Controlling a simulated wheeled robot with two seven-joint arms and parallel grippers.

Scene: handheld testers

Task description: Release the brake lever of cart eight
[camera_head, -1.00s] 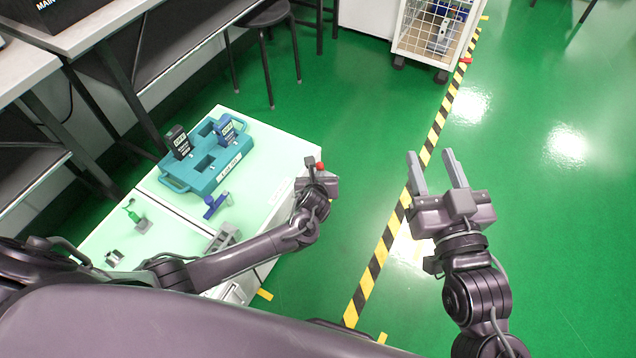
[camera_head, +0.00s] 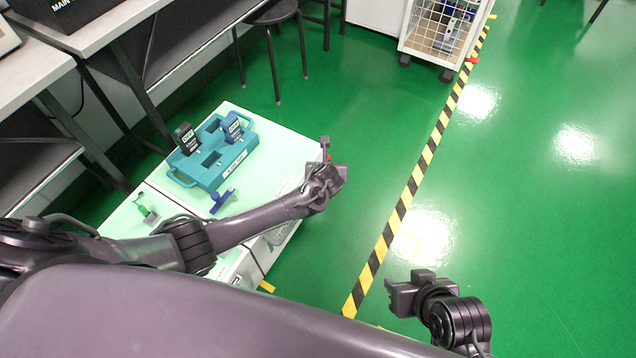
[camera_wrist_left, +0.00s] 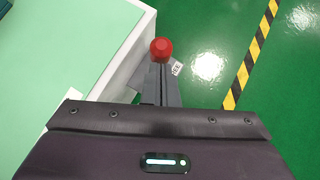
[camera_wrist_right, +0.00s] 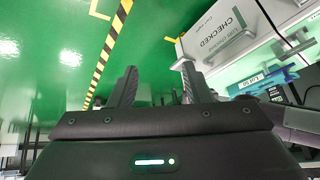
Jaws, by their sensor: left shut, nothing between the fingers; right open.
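A red ball knob (camera_wrist_left: 161,50) shows in the left wrist view, just beyond my left fingertips, at the edge of the white cart. In the head view a bit of this knob (camera_head: 328,157) shows beside my left gripper (camera_head: 325,147). My left gripper (camera_wrist_left: 161,82) is shut and empty; whether it touches the knob I cannot tell. The lever below the knob is hidden. The cart (camera_head: 262,135) has a pale green top; no cart number is legible. My right gripper (camera_head: 392,296) is open and empty, low over the floor; its spread fingers (camera_wrist_right: 158,82) show in its wrist view.
A teal tray (camera_head: 190,181) with two handheld testers stands on the cart, near a blue clamp-like item (camera_head: 221,201). Benches (camera_head: 105,30) and a stool (camera_head: 270,15) stand left and behind. A wire-mesh cart (camera_head: 432,35) is at the back. Green floor is free at right.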

